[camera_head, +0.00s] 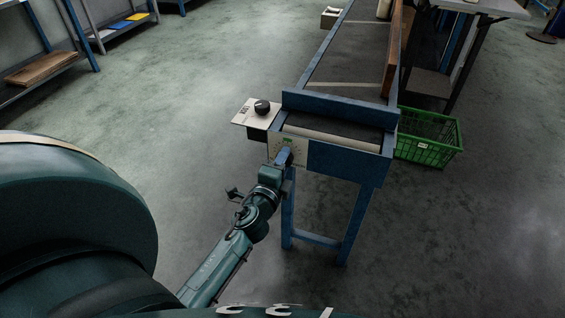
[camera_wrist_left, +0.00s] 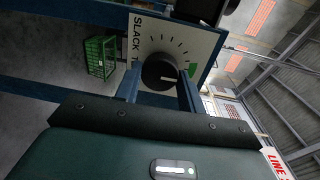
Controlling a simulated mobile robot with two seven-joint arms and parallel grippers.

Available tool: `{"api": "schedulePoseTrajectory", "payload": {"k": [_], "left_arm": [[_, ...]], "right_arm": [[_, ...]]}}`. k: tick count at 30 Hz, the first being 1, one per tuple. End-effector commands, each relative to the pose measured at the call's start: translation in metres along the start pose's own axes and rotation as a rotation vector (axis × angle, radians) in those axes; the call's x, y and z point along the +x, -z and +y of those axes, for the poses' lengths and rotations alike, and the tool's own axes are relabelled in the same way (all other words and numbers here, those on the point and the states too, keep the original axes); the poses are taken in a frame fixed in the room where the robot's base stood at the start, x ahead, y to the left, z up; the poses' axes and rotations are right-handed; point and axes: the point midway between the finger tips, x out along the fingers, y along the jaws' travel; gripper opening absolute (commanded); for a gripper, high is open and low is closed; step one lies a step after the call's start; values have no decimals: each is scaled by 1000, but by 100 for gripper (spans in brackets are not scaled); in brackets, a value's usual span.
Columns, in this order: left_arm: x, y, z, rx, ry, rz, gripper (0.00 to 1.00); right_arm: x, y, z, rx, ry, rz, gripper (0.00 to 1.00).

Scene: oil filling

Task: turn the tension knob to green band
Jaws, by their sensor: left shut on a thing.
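The tension knob (camera_wrist_left: 158,72) is a round black dial with a white pointer line, on a pale plate (camera_wrist_left: 146,42) with tick marks and the word SLACK. The pointer line lies on the knob's right side in the left wrist view, towards the green band (camera_wrist_left: 195,77) at the plate's right. My left gripper (camera_wrist_left: 161,84) is shut on the knob, one finger on each side. In the head view the left gripper (camera_head: 284,159) is at the plate (camera_head: 273,150) on the conveyor's end, and hides the knob. The right gripper is out of view.
The blue-framed conveyor (camera_head: 345,160) runs away from me. A second black knob (camera_head: 262,106) sits on a pale panel (camera_head: 243,117) beside it. A green crate (camera_head: 428,140) stands on the floor to the right. The floor at left is open, with shelves (camera_head: 110,30) at the back.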

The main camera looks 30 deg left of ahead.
Motion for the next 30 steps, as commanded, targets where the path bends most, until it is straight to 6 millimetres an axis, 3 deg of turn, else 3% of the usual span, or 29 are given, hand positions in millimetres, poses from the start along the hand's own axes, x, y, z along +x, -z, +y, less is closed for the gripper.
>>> {"api": "schedulePoseTrajectory", "payload": {"k": [15,16,23,30], "left_arm": [[2,0,-3,17,7,0,17],[2,0,-3,17,7,0,42],[1,0,-2,16,4,-1,61],[0,0,-1,16,1,-1,61]], "right_arm": [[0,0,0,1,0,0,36],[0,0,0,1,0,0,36],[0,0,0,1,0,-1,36],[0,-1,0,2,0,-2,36]]}}
